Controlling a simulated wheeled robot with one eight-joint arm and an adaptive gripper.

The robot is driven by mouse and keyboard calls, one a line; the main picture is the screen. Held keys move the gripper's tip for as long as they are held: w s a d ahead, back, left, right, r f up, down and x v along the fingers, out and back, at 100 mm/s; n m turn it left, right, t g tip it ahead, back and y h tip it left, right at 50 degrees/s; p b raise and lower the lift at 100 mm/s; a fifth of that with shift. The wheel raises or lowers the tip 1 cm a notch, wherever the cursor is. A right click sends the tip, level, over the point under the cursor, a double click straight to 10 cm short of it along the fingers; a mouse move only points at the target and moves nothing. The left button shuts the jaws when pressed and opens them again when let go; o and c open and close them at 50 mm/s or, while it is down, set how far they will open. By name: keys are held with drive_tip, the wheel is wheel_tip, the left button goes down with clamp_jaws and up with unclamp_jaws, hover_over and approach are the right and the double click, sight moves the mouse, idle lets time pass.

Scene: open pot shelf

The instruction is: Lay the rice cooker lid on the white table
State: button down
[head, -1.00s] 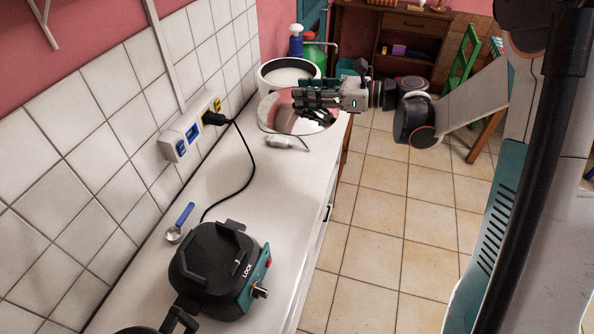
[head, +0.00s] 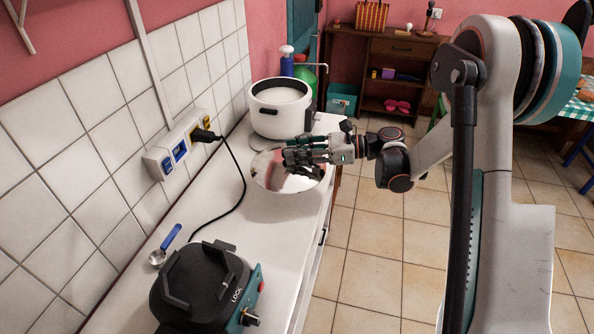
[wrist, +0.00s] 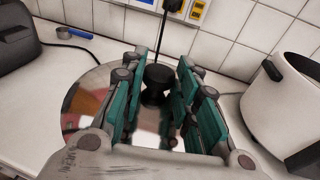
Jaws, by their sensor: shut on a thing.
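The rice cooker lid (head: 268,180) is a shiny round disc with a dark knob (wrist: 157,75). My gripper (head: 290,158) is shut on the knob, with its fingers on both sides of it; it also shows in the wrist view (wrist: 158,88). The lid looks roughly level, over the far part of the white table (head: 215,215). I cannot tell whether its underside touches the table. The white rice cooker (head: 280,118) stands open just behind the lid; in the wrist view it is at the right (wrist: 290,105).
A black-and-teal appliance (head: 200,285) stands at the near end of the table. A blue-handled scoop (head: 170,240) lies by the wall. A black cable runs from the wall socket strip (head: 180,147) across the table. Bare table lies between lid and appliance.

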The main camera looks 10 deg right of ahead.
sight(297, 166)
drive_tip(key=shift+f+b, duration=0.8)
drive_tip(key=shift+f, duration=1.7)
drive_tip(key=shift+f+b, duration=0.35)
drive_tip(key=c, duration=1.2)
unclamp_jaws()
drive_tip(key=shift+r, duration=0.2)
drive_tip(key=shift+r+p, duration=0.25)
drive_tip(key=shift+p, duration=0.2)
drive_tip(key=p+v, duration=0.3)
drive_tip(key=v, duration=0.9)
drive_tip(key=shift+f, duration=0.1)
